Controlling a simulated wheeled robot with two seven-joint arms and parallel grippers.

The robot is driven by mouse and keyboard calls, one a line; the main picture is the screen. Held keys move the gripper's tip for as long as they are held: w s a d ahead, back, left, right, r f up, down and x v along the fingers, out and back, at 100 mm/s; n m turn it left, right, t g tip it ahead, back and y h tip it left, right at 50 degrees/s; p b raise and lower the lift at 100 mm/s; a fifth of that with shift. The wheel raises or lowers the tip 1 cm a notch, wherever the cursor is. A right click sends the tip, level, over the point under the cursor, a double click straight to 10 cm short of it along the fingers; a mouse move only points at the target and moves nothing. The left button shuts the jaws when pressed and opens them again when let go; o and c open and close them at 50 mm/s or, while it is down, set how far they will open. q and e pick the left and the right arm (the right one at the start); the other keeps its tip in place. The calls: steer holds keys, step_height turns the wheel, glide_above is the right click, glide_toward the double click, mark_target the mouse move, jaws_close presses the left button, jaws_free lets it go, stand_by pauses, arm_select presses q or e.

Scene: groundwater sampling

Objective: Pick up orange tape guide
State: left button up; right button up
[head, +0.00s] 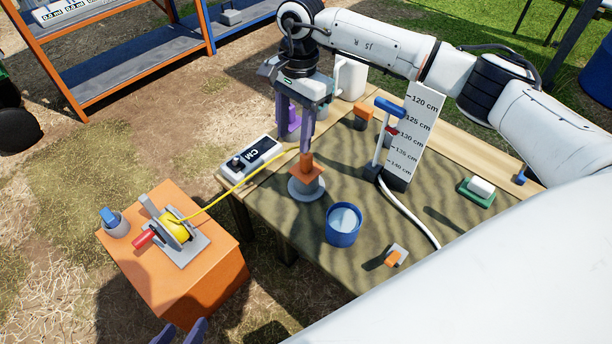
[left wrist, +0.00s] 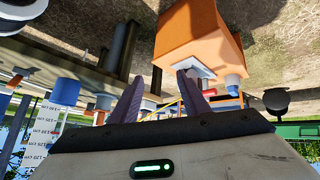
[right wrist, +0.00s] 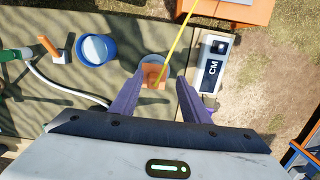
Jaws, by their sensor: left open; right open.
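The orange tape guide (head: 307,166) sits on a round grey base on the table, at the end of the yellow tape (head: 240,186). My right gripper (head: 298,146) is open just above the guide, fingers pointing down. In the right wrist view the guide (right wrist: 152,74) shows just beyond and between the spread fingertips (right wrist: 160,88), with the tape crossing it; I cannot tell whether a finger touches it. My left gripper (head: 180,332) is open and empty at the bottom edge of the head view; its spread fingers (left wrist: 158,78) show in the left wrist view.
The tape reel (head: 177,228) stands on an orange cabinet (head: 205,275). A CM meter (head: 252,156) lies left of the guide, a blue bucket (head: 343,228) to its right. An upright centimetre scale (head: 409,135) stands further back.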

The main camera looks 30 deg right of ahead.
mark_target(306, 156)
steer(key=d, duration=0.2)
steer(key=d+h, duration=0.1)
steer(key=shift+w+f+b, duration=0.15)
steer(key=shift+w+b, duration=0.15)
step_height(306, 156, down, 4)
steer(key=shift+r+b, duration=0.25)
steer(key=shift+b, duration=0.2)
steer(key=shift+f, duration=0.45)
steer(key=f+b, duration=0.2)
steer(key=f, duration=0.2)
steer(key=shift+s+f, duration=0.2)
steer(key=shift+f, duration=0.2)
jaws_close()
arm_select(q)
steer(key=shift+w+d+m+h, duration=0.15)
steer(key=shift+d+h, duration=0.1)
steer(key=shift+d, duration=0.3)
steer(key=shift+w+d+m+h, duration=0.15)
steer(key=shift+d+h, duration=0.1)
steer(key=shift+d, duration=0.25)
arm_select(e)
steer(key=shift+r, duration=0.1)
